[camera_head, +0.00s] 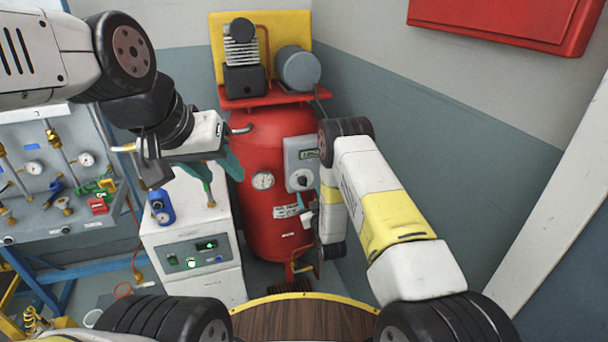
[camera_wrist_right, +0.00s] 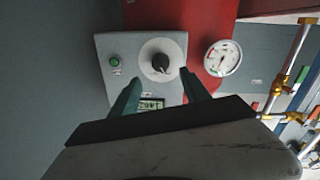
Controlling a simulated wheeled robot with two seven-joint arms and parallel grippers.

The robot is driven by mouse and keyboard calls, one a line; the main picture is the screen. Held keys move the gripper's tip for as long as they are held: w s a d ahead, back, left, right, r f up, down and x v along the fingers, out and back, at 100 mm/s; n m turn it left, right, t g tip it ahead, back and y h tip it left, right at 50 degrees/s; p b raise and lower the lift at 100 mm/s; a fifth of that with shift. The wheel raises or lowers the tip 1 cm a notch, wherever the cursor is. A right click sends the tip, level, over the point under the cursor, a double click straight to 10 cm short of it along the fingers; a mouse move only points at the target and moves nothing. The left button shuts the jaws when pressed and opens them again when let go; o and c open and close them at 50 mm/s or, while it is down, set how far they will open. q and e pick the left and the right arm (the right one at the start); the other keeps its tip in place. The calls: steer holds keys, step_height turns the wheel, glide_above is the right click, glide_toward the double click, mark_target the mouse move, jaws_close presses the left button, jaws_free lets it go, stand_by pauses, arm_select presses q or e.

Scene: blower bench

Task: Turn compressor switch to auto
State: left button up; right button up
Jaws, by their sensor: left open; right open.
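The red compressor (camera_head: 265,200) stands upright in the back corner. A light grey control box (camera_head: 296,150) on its right side bears a round dial with a dark knob (camera_head: 301,179). In the right wrist view the knob (camera_wrist_right: 161,64) sits on a white disc on the box (camera_wrist_right: 112,72), its pointer tilted. My right gripper (camera_wrist_right: 161,85) is open, its two green fingers either side of the knob's line, apart from it as far as I can tell. In the head view my right arm partly hides the box. My left gripper (camera_head: 218,172) is open and empty above the white cabinet.
A pressure gauge (camera_head: 263,181) is on the tank, left of the box. A green button (camera_wrist_right: 115,62) and a small display (camera_wrist_right: 151,103) share the box. The white cabinet (camera_head: 190,235) and a pipe-and-gauge bench (camera_head: 50,205) stand left. Walls close in behind and right.

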mark_target(304, 184)
steer(key=shift+x, duration=3.85)
steer(key=shift+f, duration=0.15)
jaws_close()
